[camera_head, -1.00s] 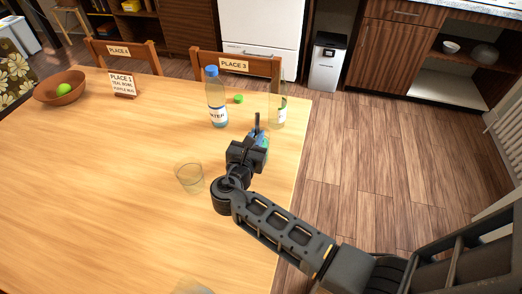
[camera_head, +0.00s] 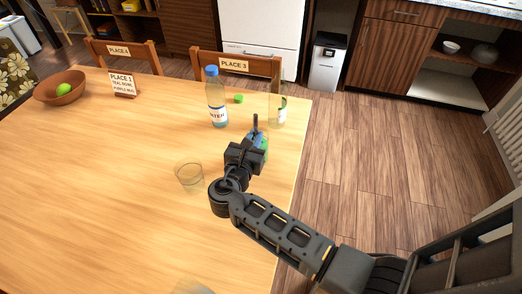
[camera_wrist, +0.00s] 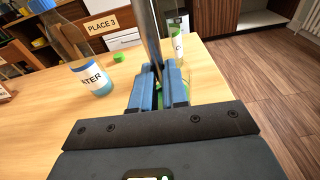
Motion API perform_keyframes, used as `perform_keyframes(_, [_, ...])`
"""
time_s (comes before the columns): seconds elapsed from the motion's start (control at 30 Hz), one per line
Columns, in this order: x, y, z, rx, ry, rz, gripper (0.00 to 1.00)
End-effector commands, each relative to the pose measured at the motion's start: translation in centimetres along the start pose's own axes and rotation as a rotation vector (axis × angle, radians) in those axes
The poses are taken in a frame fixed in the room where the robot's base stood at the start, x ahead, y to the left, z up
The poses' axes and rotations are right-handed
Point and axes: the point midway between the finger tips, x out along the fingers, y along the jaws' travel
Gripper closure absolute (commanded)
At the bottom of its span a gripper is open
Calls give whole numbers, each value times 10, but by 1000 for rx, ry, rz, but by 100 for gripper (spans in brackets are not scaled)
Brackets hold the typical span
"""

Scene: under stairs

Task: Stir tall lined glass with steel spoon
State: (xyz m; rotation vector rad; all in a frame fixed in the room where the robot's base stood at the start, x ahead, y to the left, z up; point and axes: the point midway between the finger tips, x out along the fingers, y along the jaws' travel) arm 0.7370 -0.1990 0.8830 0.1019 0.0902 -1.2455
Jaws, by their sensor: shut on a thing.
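My gripper (camera_head: 255,127) is over the right side of the wooden table. In the wrist view its blue fingers (camera_wrist: 158,85) are shut on the steel spoon (camera_wrist: 150,32), a long grey shaft that rises upward in the picture. The spoon's other end is hidden by the fingers and the gripper body. A clear, greenish-blue thing (camera_head: 264,143) stands just behind my gripper in the head view, partly covered by it. It may be the tall lined glass, but I cannot make out lines on it. Whether the spoon is inside it, I cannot tell.
A water bottle (camera_head: 216,100), a green lid-like thing (camera_head: 238,99) and a clear labelled bottle (camera_head: 278,112) stand beyond my gripper. A short clear tumbler (camera_head: 189,177) is to its left. A bowl (camera_head: 60,91) and a sign (camera_head: 123,86) are far left. The table's middle is clear.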

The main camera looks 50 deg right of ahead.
Motion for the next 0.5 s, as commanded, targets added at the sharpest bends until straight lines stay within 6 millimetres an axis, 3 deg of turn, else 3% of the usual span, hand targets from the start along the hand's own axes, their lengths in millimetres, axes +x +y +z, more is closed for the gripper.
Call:
perform_keyframes(0.03, [-2, -20, -46, -23, 91, -4, 100])
perform_keyframes(0.13, [5, -24, -44, -23, 90, -8, 100])
perform_keyframes(0.5, [4, -17, -45, -23, 91, -6, 100])
